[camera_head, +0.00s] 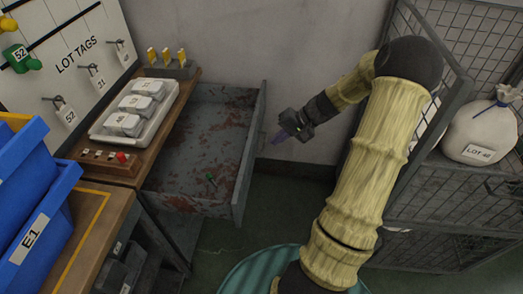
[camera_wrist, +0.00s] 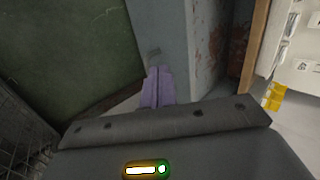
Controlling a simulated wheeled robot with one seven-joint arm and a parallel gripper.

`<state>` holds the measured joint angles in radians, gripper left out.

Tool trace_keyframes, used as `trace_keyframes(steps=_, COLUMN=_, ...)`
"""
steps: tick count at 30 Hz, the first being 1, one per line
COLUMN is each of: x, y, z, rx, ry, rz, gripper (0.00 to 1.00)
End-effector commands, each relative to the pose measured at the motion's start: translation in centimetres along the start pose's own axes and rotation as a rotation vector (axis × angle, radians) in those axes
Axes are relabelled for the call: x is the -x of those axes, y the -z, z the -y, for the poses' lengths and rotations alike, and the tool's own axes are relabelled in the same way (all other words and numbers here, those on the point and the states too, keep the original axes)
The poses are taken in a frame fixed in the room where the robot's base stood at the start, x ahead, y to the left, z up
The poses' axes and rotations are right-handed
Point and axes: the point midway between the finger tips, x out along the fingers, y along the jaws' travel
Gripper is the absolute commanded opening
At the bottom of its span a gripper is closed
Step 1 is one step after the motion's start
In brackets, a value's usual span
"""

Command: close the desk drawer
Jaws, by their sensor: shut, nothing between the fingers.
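The desk drawer (camera_head: 205,142) is pulled well out from the desk, with its worn, rust-stained inside showing. Its grey front panel (camera_head: 247,160) faces right. My gripper (camera_head: 277,140) is just right of the panel's outer face, near its upper part. The purple fingers are shut together and empty. In the wrist view the shut fingers (camera_wrist: 157,86) point at the grey drawer panel (camera_wrist: 178,35), with the stained inside beyond it to the right. I cannot tell whether the tips touch the panel.
The desk top (camera_head: 188,92) bears a white tray (camera_head: 105,134) and a yellow-tagged holder (camera_head: 170,68). Blue bins (camera_head: 40,200) stand at the left. A wire cage (camera_head: 440,185) with a white sack (camera_head: 480,135) stands at the right.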

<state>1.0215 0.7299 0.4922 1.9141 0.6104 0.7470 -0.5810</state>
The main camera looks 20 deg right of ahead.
Motion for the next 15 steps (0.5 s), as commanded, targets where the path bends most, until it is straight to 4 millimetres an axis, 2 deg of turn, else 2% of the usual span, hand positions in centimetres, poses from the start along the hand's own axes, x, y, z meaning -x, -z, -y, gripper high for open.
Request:
trace_keyframes(steps=1, x=0.3, y=0.9, z=-1.0, rx=-0.020, ry=0.042, rz=-0.023, gripper=0.00)
trace_keyframes(steps=5, x=1.0, y=2.0, z=-1.6, rx=-0.034, ry=0.096, rz=-0.051, gripper=0.00)
trace_keyframes(steps=15, x=1.0, y=2.1, z=-1.6, rx=-0.033, ry=0.099, rz=-0.053, gripper=0.00)
